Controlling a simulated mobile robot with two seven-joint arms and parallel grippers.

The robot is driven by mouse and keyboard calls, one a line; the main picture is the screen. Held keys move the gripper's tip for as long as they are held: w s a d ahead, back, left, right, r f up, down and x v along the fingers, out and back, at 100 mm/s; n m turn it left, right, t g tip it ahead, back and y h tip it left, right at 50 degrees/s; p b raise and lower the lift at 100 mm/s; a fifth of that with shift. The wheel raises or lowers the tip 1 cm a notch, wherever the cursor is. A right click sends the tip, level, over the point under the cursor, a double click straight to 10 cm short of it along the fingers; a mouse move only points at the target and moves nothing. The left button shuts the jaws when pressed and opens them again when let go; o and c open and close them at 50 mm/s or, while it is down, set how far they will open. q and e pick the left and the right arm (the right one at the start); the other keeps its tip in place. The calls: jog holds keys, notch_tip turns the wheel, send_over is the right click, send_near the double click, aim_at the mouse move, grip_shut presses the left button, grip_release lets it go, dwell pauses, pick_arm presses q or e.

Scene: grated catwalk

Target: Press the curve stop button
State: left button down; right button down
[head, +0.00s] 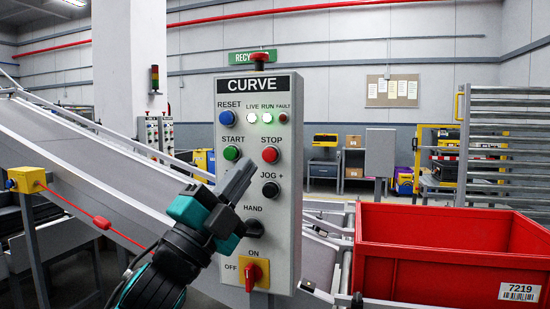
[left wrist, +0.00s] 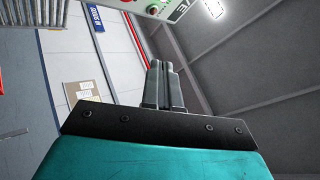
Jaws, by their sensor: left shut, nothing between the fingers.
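The grey control panel labelled CURVE (head: 235,115) stands upright in the middle of the head view. Its red STOP button (head: 270,155) is on the right side, below the lamps and right of the green START button (head: 231,153). My left gripper (head: 248,168) is shut and empty, its fingertips pointing up and right, just left of and slightly below the STOP button in the picture. I cannot tell the gap to the panel. In the left wrist view the shut fingers (left wrist: 162,68) point toward the panel's edge (left wrist: 158,8) at the top. My right gripper is out of view.
The panel also carries a blue RESET button (head: 227,118), a black JOG button (head: 270,190), a HAND selector and a red ON/OFF switch (head: 253,273). A red crate (head: 455,290) stands at the right. A conveyor (head: 100,150) slopes behind the panel. A red pull cord (head: 125,237) runs at left.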

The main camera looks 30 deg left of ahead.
pick_arm(q)
jog(key=shift+s+r+h, duration=0.1)
jog(key=shift+r+h, duration=0.15)
jog(key=shift+h, duration=0.05)
send_near(271, 151)
jog(key=shift+w+d+r, duration=0.3)
jog(key=shift+w+r, duration=0.2)
jog(key=shift+r, duration=0.25)
jog(key=shift+w+d+r, duration=0.25)
jog(key=shift+w+r, duration=0.25)
jog(key=shift+r, duration=0.25)
jog(key=shift+w+d+r, duration=0.3)
jog(key=shift+w+r, duration=0.2)
jog(key=shift+r, duration=0.25)
jog(key=shift+w, duration=0.1)
dwell(0.4)
jog(key=shift+w+a, duration=0.1)
jog(key=shift+w, duration=0.2)
jog(key=shift+w+a, duration=0.2)
jog(key=shift+w, duration=0.6)
dwell(0.8)
dwell(0.3)
jog(key=shift+s+d, duration=0.15)
jog(key=shift+s, duration=0.45)
jog(key=shift+s+d, duration=0.15)
jog(key=shift+s, duration=0.45)
